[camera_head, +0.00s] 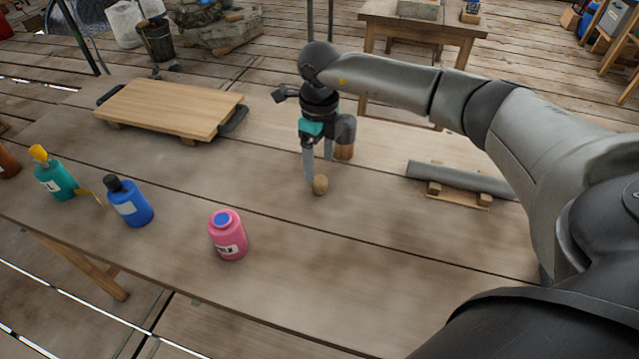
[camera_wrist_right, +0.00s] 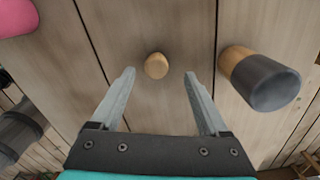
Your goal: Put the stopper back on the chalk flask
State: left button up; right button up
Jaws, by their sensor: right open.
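The small tan wooden stopper (camera_head: 320,185) sits on the table, and it also shows in the right wrist view (camera_wrist_right: 156,65). A pink bottle (camera_head: 229,240) with a white label, which seems to be the chalk flask, stands upright at the front. Its top shows a blue disc, and I cannot tell if that is its contents or a cover. My right gripper (camera_head: 319,170) is open and points down close above the stopper. In the wrist view the stopper appears in the gap between its fingers, not gripped. My left gripper is not in view.
A dark-topped wooden cylinder (camera_wrist_right: 258,78) stands close to the right of the gripper. A blue bottle (camera_head: 130,203) and a teal bottle (camera_head: 55,178) stand at the left. A wooden board (camera_head: 170,107) lies behind them. A grey bar (camera_head: 455,177) rests at the right. Table between stopper and pink bottle is clear.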

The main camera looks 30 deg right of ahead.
aim_at(318, 179)
jog(key=f, duration=0.3)
jog(key=f+b, duration=0.1)
jog(key=f, duration=0.1)
jog(key=shift+s+a, duration=0.2)
jog(key=shift+a, duration=0.05)
jog(key=shift+f, duration=0.15)
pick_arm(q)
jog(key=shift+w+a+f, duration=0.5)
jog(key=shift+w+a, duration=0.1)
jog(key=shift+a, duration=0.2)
pick_arm(e)
jog(key=c, duration=1)
grip_shut()
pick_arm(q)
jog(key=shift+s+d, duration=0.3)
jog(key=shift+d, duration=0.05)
